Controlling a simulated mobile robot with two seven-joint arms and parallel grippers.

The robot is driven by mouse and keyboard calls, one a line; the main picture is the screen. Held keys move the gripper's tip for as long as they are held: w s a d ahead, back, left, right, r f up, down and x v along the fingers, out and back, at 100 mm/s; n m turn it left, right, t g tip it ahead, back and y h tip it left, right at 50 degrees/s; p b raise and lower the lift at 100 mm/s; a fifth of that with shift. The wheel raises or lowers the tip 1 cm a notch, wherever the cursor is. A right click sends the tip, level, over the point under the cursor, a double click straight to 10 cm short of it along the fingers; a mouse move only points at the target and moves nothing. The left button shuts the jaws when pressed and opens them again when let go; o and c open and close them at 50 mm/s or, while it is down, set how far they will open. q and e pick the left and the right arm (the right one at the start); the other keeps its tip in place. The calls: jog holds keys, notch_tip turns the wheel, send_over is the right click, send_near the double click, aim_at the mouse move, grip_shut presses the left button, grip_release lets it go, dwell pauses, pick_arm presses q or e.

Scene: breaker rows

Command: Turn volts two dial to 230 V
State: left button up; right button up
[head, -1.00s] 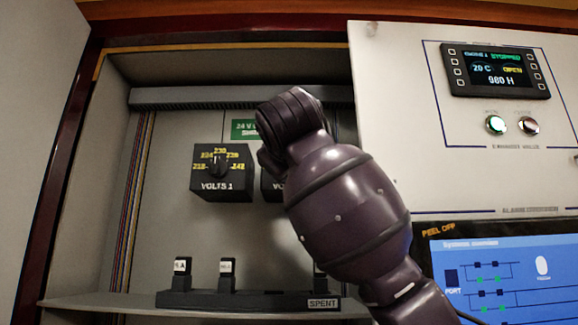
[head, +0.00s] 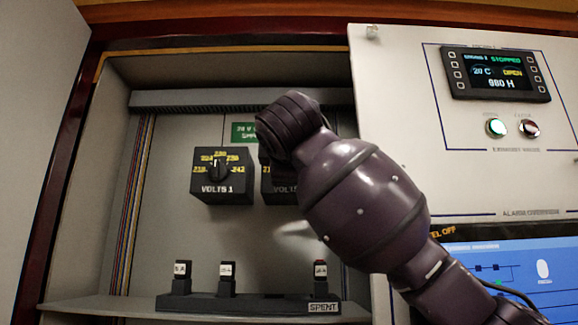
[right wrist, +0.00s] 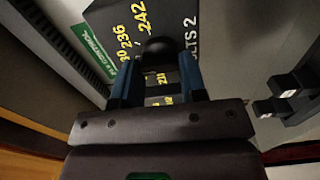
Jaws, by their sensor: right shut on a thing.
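The Volts 2 dial is a black box with yellow numbers (right wrist: 180,15). In the head view only the left part of its box (head: 269,188) shows beside my right arm. In the right wrist view its dark round knob (right wrist: 158,46) sits between the blue fingers of my right gripper (right wrist: 160,62), which is shut on it. 236 and 242 can be read above the knob. The knob's pointer and part of the scale are hidden by the gripper, so I cannot tell the setting. My left gripper is not in view.
The Volts 1 dial (head: 220,178) is just left of Volts 2. A black strip marked SPENT (head: 255,302) with several labelled pieces stands on the shelf below. A white panel (head: 400,100) with display and buttons is at the right.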

dwell(0.4)
jog(key=o, duration=0.9)
jog(key=shift+s, duration=0.1)
jog(key=shift+s+b, duration=1.55)
jog(key=shift+s, duration=3.8)
